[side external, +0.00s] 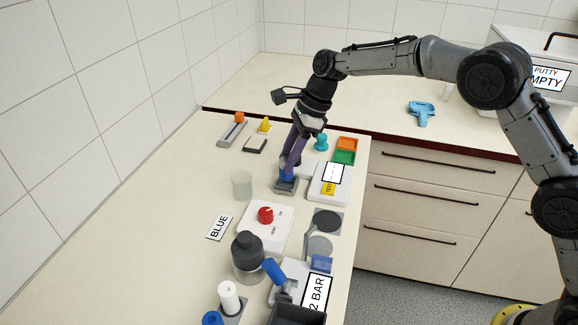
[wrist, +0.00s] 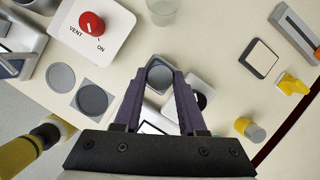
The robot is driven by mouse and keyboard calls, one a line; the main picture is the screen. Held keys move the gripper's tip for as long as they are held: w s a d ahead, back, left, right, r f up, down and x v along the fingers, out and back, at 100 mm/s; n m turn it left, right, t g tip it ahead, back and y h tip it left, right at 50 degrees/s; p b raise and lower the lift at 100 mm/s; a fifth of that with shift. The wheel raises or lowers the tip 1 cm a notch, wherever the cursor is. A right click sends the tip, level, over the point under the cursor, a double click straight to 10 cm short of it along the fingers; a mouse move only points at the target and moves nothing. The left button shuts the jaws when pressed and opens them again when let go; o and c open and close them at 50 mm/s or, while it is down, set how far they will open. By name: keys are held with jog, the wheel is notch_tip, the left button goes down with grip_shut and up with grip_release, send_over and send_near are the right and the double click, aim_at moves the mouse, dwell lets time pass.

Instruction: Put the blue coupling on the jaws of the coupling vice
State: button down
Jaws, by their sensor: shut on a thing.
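My gripper (side external: 289,166) points down, with its purple fingers shut on the blue coupling (side external: 286,175). The coupling is low, right over a small grey block (side external: 285,188) that looks like the coupling vice. I cannot tell whether the coupling touches the jaws or is just above them. In the wrist view my fingertips (wrist: 160,75) are on either side of a round dark grey face, and no blue shows there. The fingers hide part of the coupling and of the block.
A clear cup (side external: 242,184) is to the left. A white unit with a red knob (side external: 265,215) and a "BLUE" card (side external: 219,227) are nearer the camera.

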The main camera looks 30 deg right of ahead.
jog(key=shift+f, duration=1.5)
jog(key=shift+f, duration=0.15)
jog(key=shift+c, duration=2.4)
grip_release()
jog(key=v, duration=1.2)
